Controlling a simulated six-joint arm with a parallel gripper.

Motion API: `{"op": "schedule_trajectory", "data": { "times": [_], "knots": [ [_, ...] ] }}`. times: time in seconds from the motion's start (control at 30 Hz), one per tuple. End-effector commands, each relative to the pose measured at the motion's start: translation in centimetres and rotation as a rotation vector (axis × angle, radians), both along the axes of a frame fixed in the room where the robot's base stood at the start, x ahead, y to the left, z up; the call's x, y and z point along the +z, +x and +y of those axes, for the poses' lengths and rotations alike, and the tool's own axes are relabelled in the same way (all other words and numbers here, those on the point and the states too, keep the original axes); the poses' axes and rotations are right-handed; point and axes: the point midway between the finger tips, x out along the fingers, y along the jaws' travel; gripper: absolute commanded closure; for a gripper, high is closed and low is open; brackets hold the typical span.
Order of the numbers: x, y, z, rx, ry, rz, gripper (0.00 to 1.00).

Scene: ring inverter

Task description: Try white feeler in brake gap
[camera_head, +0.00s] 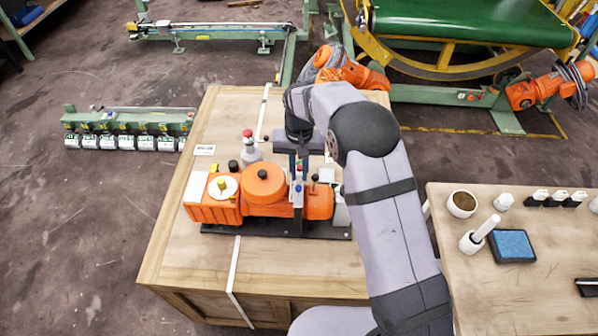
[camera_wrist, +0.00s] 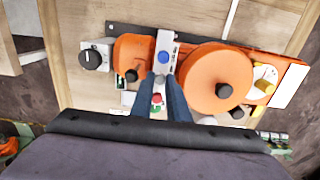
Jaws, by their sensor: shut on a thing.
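An orange motor unit (camera_head: 264,187) with round housings lies on a black base plate on the wooden crate; it also shows in the wrist view (camera_wrist: 205,90). My gripper (camera_wrist: 161,82) points down over the unit, by a narrow pale bracket (camera_wrist: 165,60) with a blue button. Its dark fingers are shut on a small grey piece (camera_wrist: 160,78); I cannot tell whether this is the white feeler. The bracket also shows in the head view (camera_head: 297,194) below my gripper (camera_head: 299,165). I cannot make out the brake gap, and the fingers hide part of the unit.
A grey box with a black knob (camera_wrist: 93,56) stands beside the unit. A white-and-red bottle (camera_head: 250,148) stands behind it. The right workbench (camera_head: 515,295) holds a cup (camera_head: 462,204), a blue pad (camera_head: 512,245) and several small black-and-white pieces (camera_head: 560,197). The crate's front (camera_head: 200,260) is mostly clear.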

Motion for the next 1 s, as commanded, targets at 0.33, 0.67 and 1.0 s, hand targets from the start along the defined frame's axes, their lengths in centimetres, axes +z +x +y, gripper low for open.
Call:
{"op": "schedule_trajectory", "data": {
  "times": [0.33,0.67,1.0],
  "knots": [
    [0.3,0.3,0.1,0.000,0.003,-0.009,0.78],
    [2.1,0.3,0.1,0.000,0.004,-0.012,0.78],
    [6.6,0.3,0.1,0.000,0.005,-0.014,0.78]
  ]
}}
